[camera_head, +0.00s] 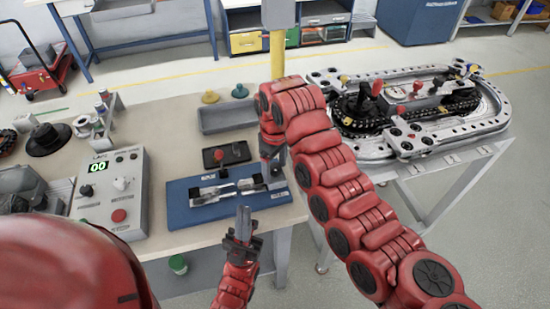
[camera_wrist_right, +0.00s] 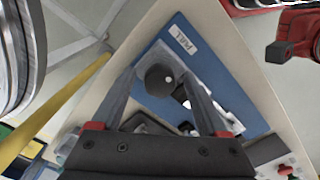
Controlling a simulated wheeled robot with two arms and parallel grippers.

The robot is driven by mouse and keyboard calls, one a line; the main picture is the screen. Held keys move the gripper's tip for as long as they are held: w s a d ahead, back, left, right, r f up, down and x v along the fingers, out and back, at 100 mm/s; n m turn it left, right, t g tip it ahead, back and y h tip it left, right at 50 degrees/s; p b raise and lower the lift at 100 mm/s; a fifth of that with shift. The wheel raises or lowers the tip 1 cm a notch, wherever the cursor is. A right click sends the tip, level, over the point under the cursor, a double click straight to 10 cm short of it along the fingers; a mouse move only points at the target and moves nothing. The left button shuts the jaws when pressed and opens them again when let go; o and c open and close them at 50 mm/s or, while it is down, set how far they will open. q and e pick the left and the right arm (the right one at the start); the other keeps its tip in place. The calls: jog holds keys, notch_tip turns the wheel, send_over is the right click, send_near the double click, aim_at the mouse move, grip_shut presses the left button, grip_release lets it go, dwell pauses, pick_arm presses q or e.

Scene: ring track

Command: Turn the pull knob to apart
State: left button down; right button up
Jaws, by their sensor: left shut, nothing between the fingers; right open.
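A blue board (camera_head: 180,210) with a metal mechanism (camera_head: 222,190) lies on the table. In the right wrist view, a round dark knob (camera_wrist_right: 160,80) shows beside a white label (camera_wrist_right: 183,40) reading PULL at one end of the blue board (camera_wrist_right: 222,78). My right gripper (camera_head: 272,178) points down over the right end of the board. Its open fingers (camera_wrist_right: 160,70) appear on either side of the knob; contact cannot be told. In the head view the arm hides the knob. My left gripper (camera_head: 243,222) is shut and empty, by the board's front edge.
A grey control box (camera_head: 112,190) with a green display stands left of the board. A red lever on a black plate (camera_head: 226,154) and a grey tray (camera_head: 226,117) lie behind it. The oval track (camera_head: 410,115) stands on a separate table at right.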

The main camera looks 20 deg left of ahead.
aim_at(275, 167)
notch_tip(275, 167, up, 17)
jog(key=p, duration=0.2)
jog(key=shift+r, duration=0.15)
dwell(0.3)
